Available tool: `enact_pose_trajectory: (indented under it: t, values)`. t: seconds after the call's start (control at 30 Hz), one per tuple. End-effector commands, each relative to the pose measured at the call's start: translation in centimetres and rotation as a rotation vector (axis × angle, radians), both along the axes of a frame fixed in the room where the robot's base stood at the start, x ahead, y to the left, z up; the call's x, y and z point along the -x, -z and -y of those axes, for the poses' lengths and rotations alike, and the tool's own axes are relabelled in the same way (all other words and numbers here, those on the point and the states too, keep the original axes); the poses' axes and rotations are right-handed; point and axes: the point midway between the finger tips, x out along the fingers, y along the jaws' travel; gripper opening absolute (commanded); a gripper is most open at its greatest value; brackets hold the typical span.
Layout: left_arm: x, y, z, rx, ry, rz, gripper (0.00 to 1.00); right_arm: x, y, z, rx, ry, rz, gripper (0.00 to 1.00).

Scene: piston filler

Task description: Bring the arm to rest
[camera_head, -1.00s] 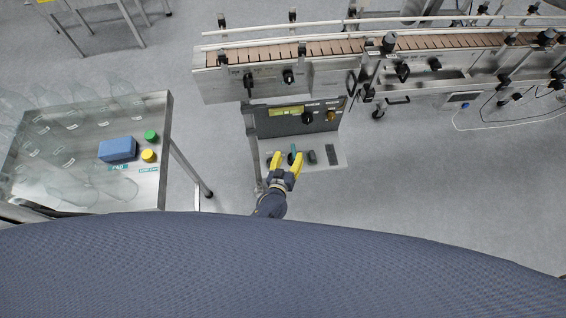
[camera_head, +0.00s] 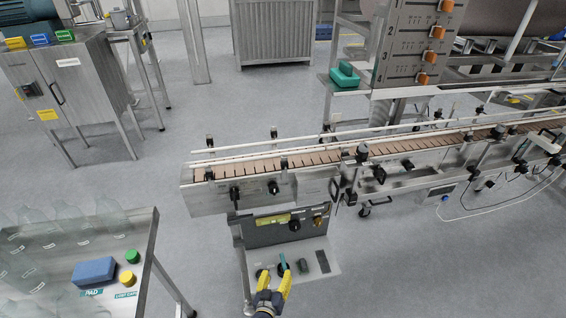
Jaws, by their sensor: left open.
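My left gripper (camera_head: 272,280) shows at the bottom middle of the head view, with yellow fingers spread apart and nothing between them. It is over or just in front of the small shelf (camera_head: 326,283) below the control panel (camera_head: 287,229). Small dark items and a teal one lie on the shelf around the fingertips. I cannot tell whether the fingers touch any of them. My right gripper is not in the frame.
A conveyor (camera_head: 330,157) with a brown belt runs across the middle to the right. A steel table (camera_head: 148,235) at lower left holds a blue block (camera_head: 94,271), green and yellow caps and clear bottles. A steel cabinet (camera_head: 70,75) stands at upper left. Open floor lies at right.

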Motion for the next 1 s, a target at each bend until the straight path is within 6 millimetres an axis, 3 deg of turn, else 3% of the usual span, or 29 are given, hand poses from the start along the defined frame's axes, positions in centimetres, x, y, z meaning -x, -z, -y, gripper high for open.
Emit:
enact_pose_trajectory:
  t: [0.07, 0.17, 0.27, 0.4, 0.6, 0.8, 1.0]
  values:
    - [1.0, 1.7, 0.6, -0.003, 0.036, -0.05, 0.57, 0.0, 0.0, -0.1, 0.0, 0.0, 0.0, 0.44]
    - [3.6, 5.9, 0.4, -0.046, 0.09, -0.154, 0.57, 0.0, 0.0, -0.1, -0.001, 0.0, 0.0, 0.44]
    - [7.5, 10.7, -0.9, -0.105, 0.135, -0.273, 0.57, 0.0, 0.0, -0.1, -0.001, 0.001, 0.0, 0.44]
    - [13.8, 16.6, -3.7, -0.19, 0.185, -0.434, 0.57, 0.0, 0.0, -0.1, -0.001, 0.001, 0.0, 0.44]
    - [23.7, 23.2, -8.7, -0.304, 0.239, -0.652, 0.57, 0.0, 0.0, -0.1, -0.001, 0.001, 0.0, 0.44]
    - [33.9, 27.5, -14.2, -0.414, 0.286, -0.845, 0.57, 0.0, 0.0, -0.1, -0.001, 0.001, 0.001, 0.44]
    - [42.1, 29.4, -18.8, -0.494, 0.324, -0.973, 0.57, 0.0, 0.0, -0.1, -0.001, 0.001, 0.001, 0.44]
